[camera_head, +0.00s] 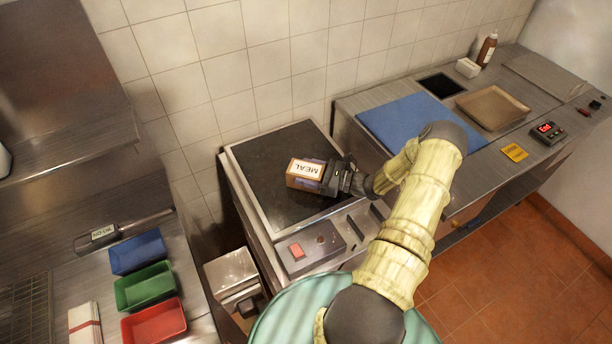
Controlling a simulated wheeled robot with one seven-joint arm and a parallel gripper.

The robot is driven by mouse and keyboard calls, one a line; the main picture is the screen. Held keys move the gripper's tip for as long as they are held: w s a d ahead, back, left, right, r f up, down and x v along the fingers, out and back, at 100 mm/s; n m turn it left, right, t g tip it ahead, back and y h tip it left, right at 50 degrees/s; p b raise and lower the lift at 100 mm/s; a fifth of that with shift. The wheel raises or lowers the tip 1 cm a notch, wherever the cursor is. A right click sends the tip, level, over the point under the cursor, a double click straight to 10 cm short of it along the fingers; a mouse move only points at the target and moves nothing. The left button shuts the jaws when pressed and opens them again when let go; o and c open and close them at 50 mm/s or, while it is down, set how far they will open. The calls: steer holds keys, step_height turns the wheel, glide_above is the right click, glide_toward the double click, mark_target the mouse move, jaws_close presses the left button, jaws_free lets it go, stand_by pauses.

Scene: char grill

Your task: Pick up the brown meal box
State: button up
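The brown meal box (304,170), with a white label reading MEAL, is over the dark flat cooking plate (270,160) of the grill unit. I cannot tell whether it rests on the plate or is slightly above it. My gripper (331,178) reaches in from the right, its black fingers at the right end of the box. The fingertips overlap the box in this view, and its far right side is partly hidden. Whether the fingers are closed on the box cannot be made out.
A steel control panel (311,243) with a red switch fronts the grill. A blue board (405,118) and brown tray (492,107) are on the right counter. Blue (137,252), green (145,287) and red (154,322) bins stand at lower left. The tiled wall is behind.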

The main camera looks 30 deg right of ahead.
mark_target(308, 169)
steer(key=c, duration=0.8)
steer(key=shift+o, duration=0.2)
step_height(308, 169, up, 10)
steer(key=b, duration=0.2)
steer(key=shift+b, duration=0.3)
